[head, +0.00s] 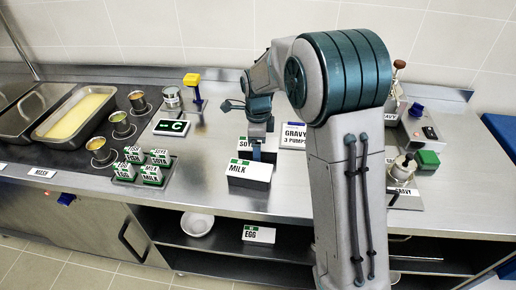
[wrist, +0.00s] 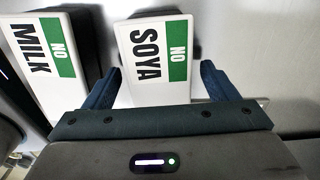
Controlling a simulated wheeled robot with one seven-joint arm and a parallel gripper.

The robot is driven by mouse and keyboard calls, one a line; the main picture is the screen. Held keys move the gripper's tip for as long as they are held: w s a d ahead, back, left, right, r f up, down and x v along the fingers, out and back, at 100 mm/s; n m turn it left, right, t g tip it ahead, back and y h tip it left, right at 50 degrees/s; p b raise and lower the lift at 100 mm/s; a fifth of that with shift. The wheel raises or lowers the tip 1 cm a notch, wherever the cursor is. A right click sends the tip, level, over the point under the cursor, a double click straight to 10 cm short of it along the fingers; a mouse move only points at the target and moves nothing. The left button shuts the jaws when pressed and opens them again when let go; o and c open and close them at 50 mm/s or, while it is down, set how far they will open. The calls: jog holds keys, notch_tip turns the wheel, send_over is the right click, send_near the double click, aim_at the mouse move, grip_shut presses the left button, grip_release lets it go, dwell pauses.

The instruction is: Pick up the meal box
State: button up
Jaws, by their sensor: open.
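White boxes with green-and-white labels stand on the steel counter. The "NO SOYA" box (wrist: 155,60) lies between my gripper's fingertips (wrist: 158,82) in the wrist view, with one blue finger at each side of its near end. My gripper is open; I cannot tell whether the fingers touch the box. In the head view the soya box (head: 243,143) is partly hidden behind the milk box and my gripper (head: 257,152). The "NO MILK" box (head: 249,174) stands in front of it; in the wrist view the milk box (wrist: 40,65) is at the left. An "EGG" box (head: 259,234) is on the shelf below.
A small tray with several labelled cubes (head: 143,166) sits left of the boxes. Cups (head: 121,124) and a pan of yellow food (head: 76,115) are farther left. A white bowl (head: 197,223) is on the shelf.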

jog(key=c, duration=1.1)
jog(key=shift+c, duration=0.8)
